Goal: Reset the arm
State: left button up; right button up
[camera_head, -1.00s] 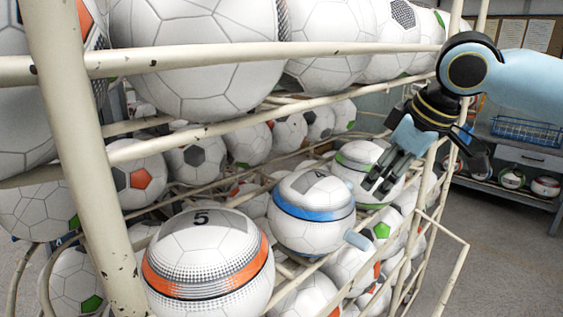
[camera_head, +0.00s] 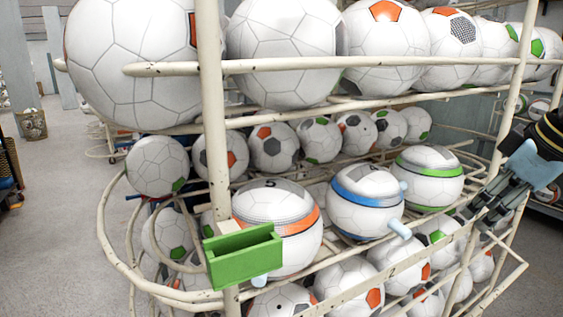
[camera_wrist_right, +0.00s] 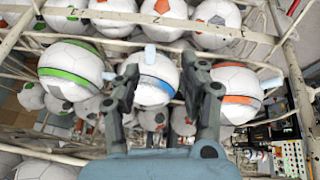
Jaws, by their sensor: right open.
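My right gripper (camera_head: 478,207) is at the right side of the head view, in front of the rack's right post, with nothing between its fingers. In the right wrist view my right gripper (camera_wrist_right: 165,85) is open, its two fingers apart, with the blue-banded ball (camera_wrist_right: 155,78) seen beyond and between them. In the head view the blue-banded ball (camera_head: 362,212) sits on the rack's middle shelf. The orange-banded ball (camera_head: 285,240) is to its left and the green-banded ball (camera_head: 427,178) to its right. My left gripper is not in view.
A cream metal rack (camera_head: 211,120) holds several white soccer balls on stacked shelves. A green open box (camera_head: 243,258) is fixed at its left post. Pale blue pegs (camera_head: 400,229) stick out at the shelf front.

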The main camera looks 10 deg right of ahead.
jog(key=s+a+f+m+g+h, duration=0.1)
jog(key=s+a+f+m, duration=0.1)
jog(key=s+a+f, duration=0.6)
jog(key=s+a+f+m+g, duration=0.1)
jog(key=s+a+f, duration=0.5)
jog(key=s, duration=0.5)
jog(key=s+d+f+b, duration=0.1)
jog(key=f+b, duration=0.2)
jog(key=f, duration=0.9)
jog(key=s+d+f+g+b, duration=0.1)
jog(key=f+b, duration=0.1)
jog(key=f, duration=1)
jog(key=s+d+f+b, duration=0.1)
jog(key=d+f+b, duration=0.15)
jog(key=f, duration=0.95)
jog(key=s+f+m+g+b, duration=0.1)
jog(key=s+f+b, duration=0.4)
jog(key=s+f, duration=1.2)
notch_tip(320, 180, down, 4)
jog(key=shift+s+g+b, duration=0.3)
jog(key=shift+s+b, duration=0.05)
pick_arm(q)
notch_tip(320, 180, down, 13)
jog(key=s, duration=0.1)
pick_arm(e)
jog(key=shift+c, duration=0.3)
